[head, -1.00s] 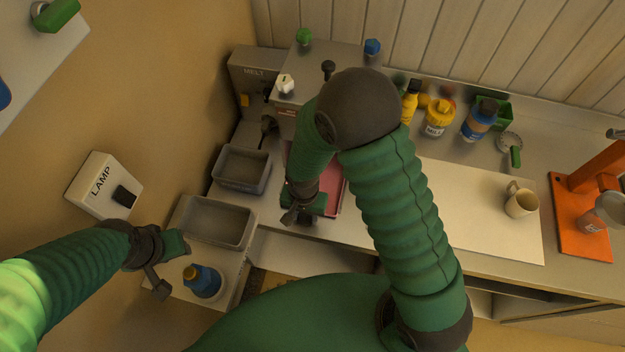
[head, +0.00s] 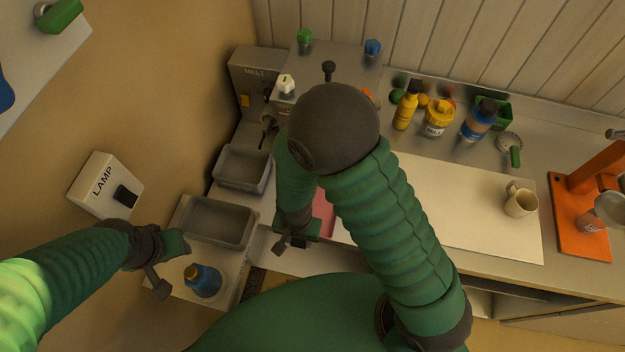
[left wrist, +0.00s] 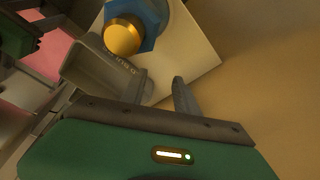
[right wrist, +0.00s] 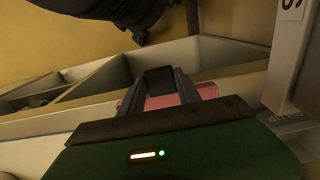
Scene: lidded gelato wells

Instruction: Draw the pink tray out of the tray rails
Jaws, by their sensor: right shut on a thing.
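The pink tray (head: 323,214) shows as a pink strip at the front edge of the counter, mostly covered by my right arm. My right gripper (head: 300,232) is at its near end. In the right wrist view its fingers (right wrist: 160,78) are closed on a dark piece at the tray's end, with pink tray surface (right wrist: 175,100) showing between and beside them. The tray rails are hidden behind my arm, so I cannot tell how much of the tray is still in them. My left gripper (left wrist: 158,88) is empty, fingers apart, above the low shelf at left.
Two grey bins (head: 243,169) (head: 217,222) stand left of the tray. A white board (head: 470,210) with a mug (head: 520,201) lies to the right. Jars and bottles line the back. Space before the counter looks free.

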